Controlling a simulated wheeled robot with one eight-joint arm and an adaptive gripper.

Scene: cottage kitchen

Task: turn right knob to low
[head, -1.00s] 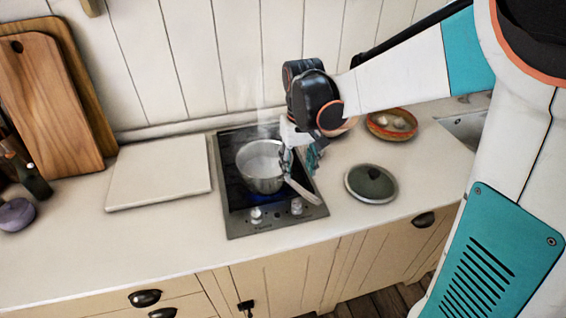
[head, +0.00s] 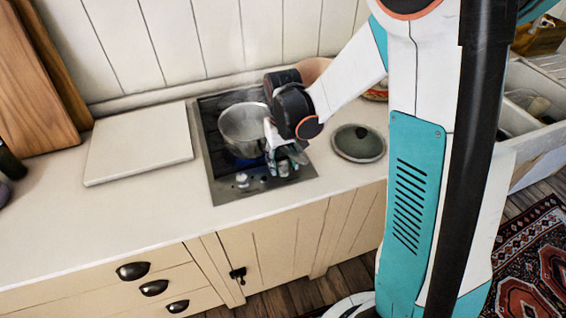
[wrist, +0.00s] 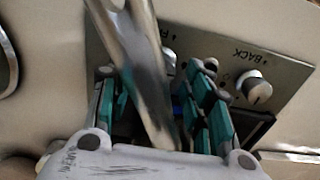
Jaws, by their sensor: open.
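The two-burner hob (head: 222,188) has two pale knobs on its front panel. The left knob (head: 242,180) is clear in the head view; the right knob is largely hidden by my gripper (head: 287,163). In the wrist view, upside down, the right knob (wrist: 168,62) shows partly behind the pot's metal handle (wrist: 143,75), beside a label starting with F. The left knob (wrist: 256,86) is near the BACK label. My gripper (wrist: 157,78) is open, its fingers either side of the handle, pointing toward the panel. Contact with handle or knob cannot be told. The knob settings are unreadable.
A steaming metal pot (head: 243,128) sits on the hob, its handle in the gripper's area. A round lid (head: 358,142) lies to the right. A pale board (head: 138,143) lies left. The counter (head: 110,212) in front of the hob is bare.

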